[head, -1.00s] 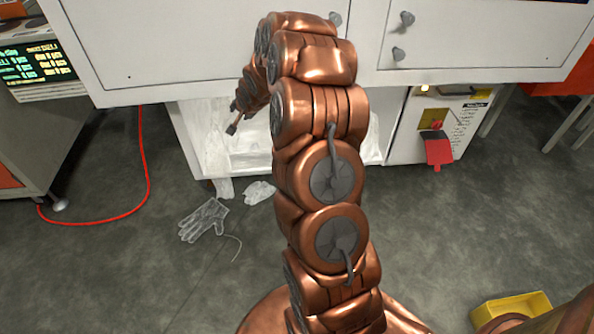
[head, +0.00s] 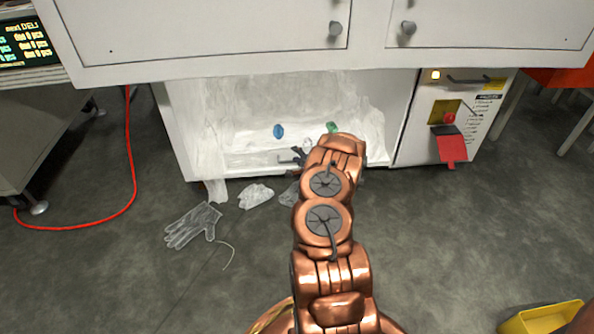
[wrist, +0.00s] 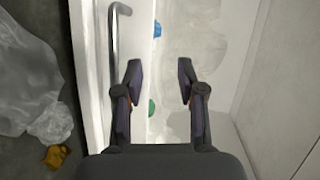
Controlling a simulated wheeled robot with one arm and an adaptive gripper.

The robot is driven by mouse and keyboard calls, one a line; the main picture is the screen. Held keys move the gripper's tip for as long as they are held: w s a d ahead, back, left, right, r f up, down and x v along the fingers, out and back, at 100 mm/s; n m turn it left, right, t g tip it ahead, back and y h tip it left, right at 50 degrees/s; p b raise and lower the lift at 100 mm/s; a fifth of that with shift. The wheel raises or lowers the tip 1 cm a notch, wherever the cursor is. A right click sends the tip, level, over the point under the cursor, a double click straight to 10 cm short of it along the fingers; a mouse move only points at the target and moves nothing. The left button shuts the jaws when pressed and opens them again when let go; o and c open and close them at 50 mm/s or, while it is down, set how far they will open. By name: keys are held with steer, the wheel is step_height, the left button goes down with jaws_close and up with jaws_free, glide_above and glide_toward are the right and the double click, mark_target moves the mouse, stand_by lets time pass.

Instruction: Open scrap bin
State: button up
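The scrap bin (head: 232,158) appears as a low white drawer-like front under the white cabinet, with whitish film and small coloured bits in the space behind it. Its grey bar handle (wrist: 117,45) runs along the front panel (wrist: 98,70) in the wrist view. My gripper (wrist: 160,80) is open with nothing between its fingers. It is above the inner side of the front panel, to the right of the handle and not seen touching it. In the head view my gripper (head: 301,156) is mostly hidden by my arm, close to the bin front.
A blue bit (head: 278,131) and a green bit (head: 332,127) lie among the film. Gloves (head: 193,226) (head: 255,196) lie on the floor before the bin. A red cable (head: 133,170) is at left, a red-flagged panel (head: 452,148) right, a yellow bin (head: 541,318) front right.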

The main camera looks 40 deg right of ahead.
steer(key=s+d+f+t+b, duration=0.1)
steer(key=s+d+f+b, duration=0.1)
steer(key=s+f, duration=0.35)
steer(key=shift+m, duration=0.5)
steer(key=shift+a+f+b+x, duration=0.15)
steer(key=shift+b+x, duration=0.45)
steer(key=shift+x, duration=0.95)
steer(key=shift+a+f+b+x, duration=0.15)
steer(key=shift+b+x, duration=0.4)
steer(key=shift+x, duration=1.05)
steer(key=shift+a+b+x, duration=0.2)
steer(key=shift+b+x, duration=0.4)
steer(key=shift+x, duration=0.95)
steer(key=shift+w, duration=0.15)
steer(key=shift+c, duration=0.3)
jaws_close()
